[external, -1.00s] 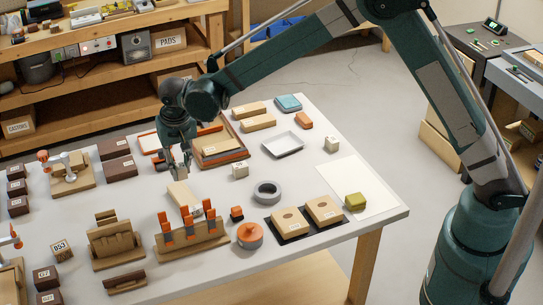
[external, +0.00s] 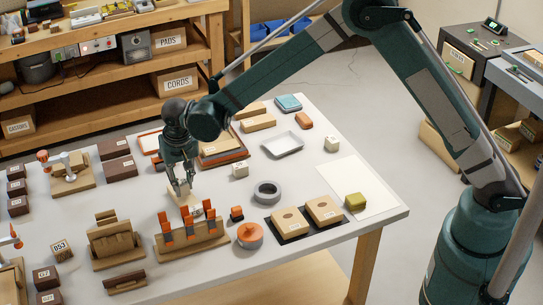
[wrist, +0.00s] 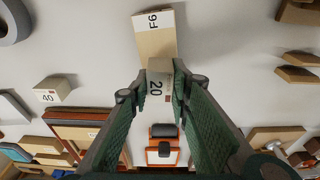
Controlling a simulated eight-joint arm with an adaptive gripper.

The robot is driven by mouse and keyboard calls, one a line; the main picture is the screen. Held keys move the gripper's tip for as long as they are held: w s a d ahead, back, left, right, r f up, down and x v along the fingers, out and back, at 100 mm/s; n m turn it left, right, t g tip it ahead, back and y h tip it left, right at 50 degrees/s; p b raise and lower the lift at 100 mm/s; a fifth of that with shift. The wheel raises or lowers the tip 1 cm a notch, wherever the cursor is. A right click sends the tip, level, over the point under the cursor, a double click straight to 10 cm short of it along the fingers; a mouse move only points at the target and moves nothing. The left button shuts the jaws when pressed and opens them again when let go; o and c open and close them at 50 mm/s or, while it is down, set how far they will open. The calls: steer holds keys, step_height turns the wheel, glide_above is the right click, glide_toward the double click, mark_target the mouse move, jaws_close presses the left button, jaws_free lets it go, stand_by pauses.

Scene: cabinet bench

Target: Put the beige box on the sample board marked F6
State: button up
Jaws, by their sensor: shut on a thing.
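The beige box (wrist: 160,82), marked 20, is between my gripper's fingertips (wrist: 159,92) in the wrist view. My gripper is shut on it. The pale sample board marked F6 (wrist: 155,42) lies on the table just beyond the box, and the box covers its near end in this view. In the external view my gripper (external: 181,190) is low at the board (external: 174,194), behind the rack of orange-handled tools. The fingers mostly hide the box there. I cannot tell whether the box touches the board.
The tool rack (external: 190,236) stands close in front of the board. A small pale box marked 40 (wrist: 50,95) and a grey ring (external: 267,192) are to the board's right in the external view. Stacked trays (external: 222,150) lie behind. Bare table surrounds the board's sides.

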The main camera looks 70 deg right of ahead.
mark_target(184, 185)
steer(key=shift+f, duration=0.85)
steer(key=shift+f, duration=0.2)
steer(key=o, duration=0.9)
steer(key=shift+r, duration=0.2)
steer(key=r, duration=0.4)
steer(key=s+a+r, duration=0.1)
steer(key=r, duration=0.3)
steer(key=r+p, duration=0.1)
steer(key=r, duration=0.3)
steer(key=shift+s+a, duration=0.15)
